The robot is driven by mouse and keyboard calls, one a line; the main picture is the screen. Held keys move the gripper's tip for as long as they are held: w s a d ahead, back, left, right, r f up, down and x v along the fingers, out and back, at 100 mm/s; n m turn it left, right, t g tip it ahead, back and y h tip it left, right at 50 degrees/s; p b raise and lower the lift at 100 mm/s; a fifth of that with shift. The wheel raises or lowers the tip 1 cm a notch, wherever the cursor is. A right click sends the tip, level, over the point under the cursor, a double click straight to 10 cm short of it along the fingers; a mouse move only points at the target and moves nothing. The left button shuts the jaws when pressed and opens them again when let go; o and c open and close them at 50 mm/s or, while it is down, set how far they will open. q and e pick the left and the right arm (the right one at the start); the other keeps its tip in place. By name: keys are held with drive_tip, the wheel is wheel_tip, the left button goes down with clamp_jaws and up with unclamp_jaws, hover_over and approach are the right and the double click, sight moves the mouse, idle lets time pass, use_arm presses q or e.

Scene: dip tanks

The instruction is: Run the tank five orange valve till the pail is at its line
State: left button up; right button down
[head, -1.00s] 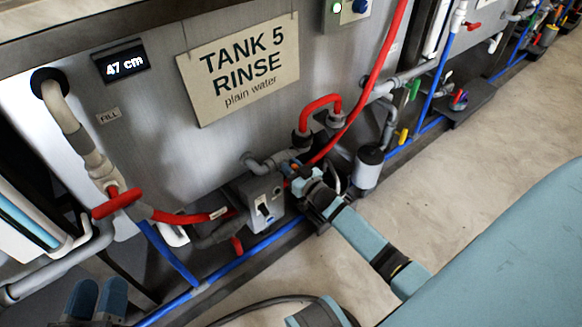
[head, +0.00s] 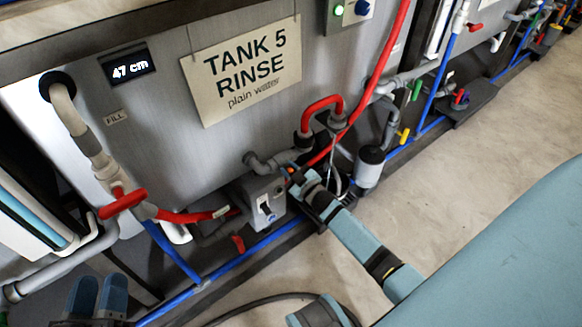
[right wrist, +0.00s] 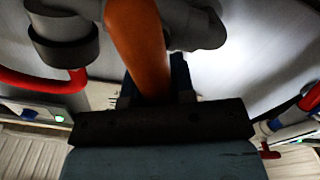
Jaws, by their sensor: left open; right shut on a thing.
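The tank five (head: 160,150) front carries a sign reading TANK 5 RINSE, plain water. Its display (head: 125,64) reads 47 cm. My right gripper (head: 296,176) is low at the tank's front, beside a grey pump box, and is shut on the orange valve handle (right wrist: 140,45). The handle fills the upper middle of the right wrist view; only a small bit of orange shows in the head view. My left gripper (head: 97,297) is open and empty at the lower left. I cannot make out the pail or its line in either view.
A red-handled valve (head: 122,203) sits under the FILL label. The grey box (head: 263,203) with a black switch is left of my right gripper. Red hoses and a blue pipe (head: 245,258) run close by. The floor (head: 440,190) to the right is bare.

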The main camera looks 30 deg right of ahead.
drive_tip(key=shift+a+f+n, duration=0.1)
drive_tip(key=shift+n, duration=0.5)
use_arm(q)
drive_tip(key=shift+r, duration=0.45)
use_arm(e)
drive_tip(key=shift+n, duration=0.3)
drive_tip(key=c, duration=1)
unclamp_jaws()
use_arm(q)
drive_tip(key=shift+f, duration=0.15)
use_arm(e)
drive_tip(key=shift+o, duration=0.2)
drive_tip(key=shift+s, duration=0.15)
